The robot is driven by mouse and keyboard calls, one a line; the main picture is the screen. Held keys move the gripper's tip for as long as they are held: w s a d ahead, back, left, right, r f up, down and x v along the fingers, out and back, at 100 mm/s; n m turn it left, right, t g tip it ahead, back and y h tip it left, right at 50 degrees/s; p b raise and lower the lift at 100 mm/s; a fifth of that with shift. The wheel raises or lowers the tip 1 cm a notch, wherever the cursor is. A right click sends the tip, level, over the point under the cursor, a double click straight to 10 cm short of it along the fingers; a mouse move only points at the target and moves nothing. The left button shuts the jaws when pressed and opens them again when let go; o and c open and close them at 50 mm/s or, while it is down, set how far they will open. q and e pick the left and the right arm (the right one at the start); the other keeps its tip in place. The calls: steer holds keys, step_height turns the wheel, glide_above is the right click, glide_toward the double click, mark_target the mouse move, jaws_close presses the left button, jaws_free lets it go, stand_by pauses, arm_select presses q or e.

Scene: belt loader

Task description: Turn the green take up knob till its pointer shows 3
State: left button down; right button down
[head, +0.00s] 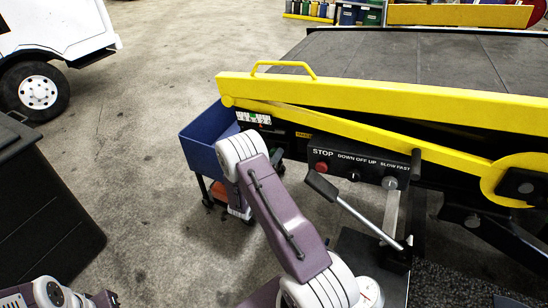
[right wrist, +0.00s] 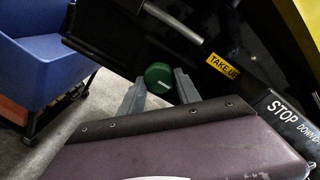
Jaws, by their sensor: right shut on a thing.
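In the head view my right arm hides the knob and the gripper. Part of my left arm shows at the lower left edge of the head view; its gripper is out of view.
A metal rod (right wrist: 175,22) runs above the knob. The control panel (head: 358,170) with STOP button and switches is to the right. A blue cart (head: 203,137) stands close on the left. A yellow rail (head: 400,103) runs above.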

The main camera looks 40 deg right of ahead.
stand_by(0.5)
steer(key=c, duration=0.9)
jaws_free()
steer(key=shift+o, duration=0.2)
steer(key=shift+a, duration=0.1)
steer(key=b+v, duration=0.2)
steer(key=v, duration=0.7)
